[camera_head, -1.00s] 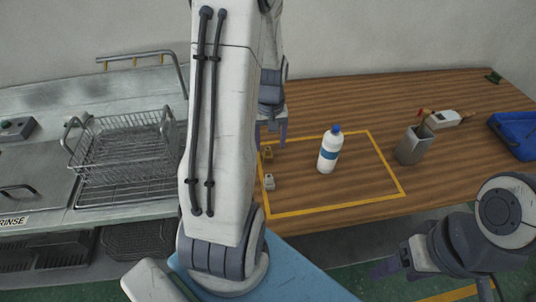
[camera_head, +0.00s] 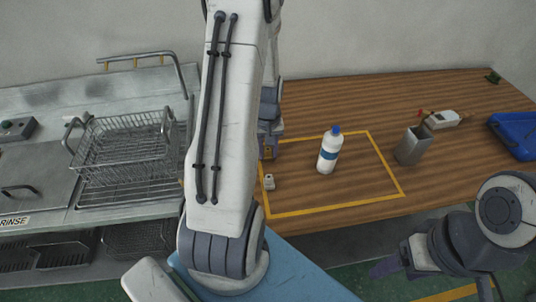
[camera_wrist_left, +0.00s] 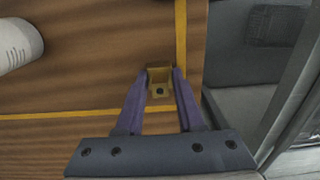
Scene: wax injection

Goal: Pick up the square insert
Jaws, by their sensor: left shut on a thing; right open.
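A small brass-coloured insert (camera_wrist_left: 160,90), squarish with a dark hole, is between the fingertips of my left gripper (camera_wrist_left: 160,76) in the left wrist view. The gripper is shut on it, at the table near the yellow tape. In the head view my left gripper (camera_head: 268,151) is partly behind my own arm, and the insert is hard to make out there. A small grey-white piece (camera_head: 269,182) lies nearer on the table, apart from the gripper. My right gripper (camera_head: 386,268) is open and empty in front of the table, at the lower right.
A white bottle (camera_head: 328,152) with a blue cap stands inside the yellow tape rectangle (camera_head: 340,208). A grey metal container (camera_head: 412,147) and a blue tray (camera_head: 520,138) are at the right. A wire rack (camera_head: 125,145) stands on the sink counter at the left.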

